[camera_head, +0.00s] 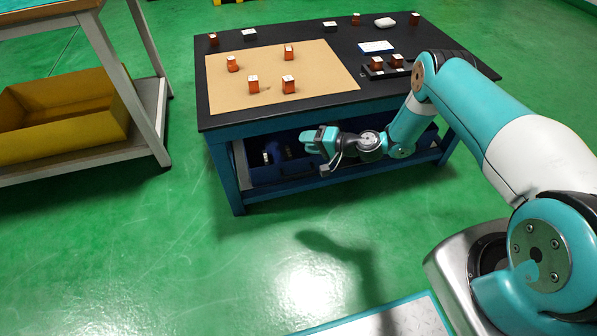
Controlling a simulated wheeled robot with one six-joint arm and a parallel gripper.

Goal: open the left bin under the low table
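The low table (222,120) has a black top and a blue frame. Under its left part is a dark blue bin (268,177), the left bin. Some small light and blue items (277,153) show in its dark opening, too small to identify. My gripper (307,141) is at the front of the low table, just below the top's edge, and in the picture overlaps the right part of the left bin. Whether it touches the bin is not clear. Its fingers point left and look small; their gap cannot be made out. My arm hides part of the space under the table.
A tan mat (270,105) with several orange-brown blocks lies on the low table. More blocks, a black holder (385,70) and a white item (385,22) are further right. A rack with a yellow bin (65,112) stands left. Green floor in front is clear.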

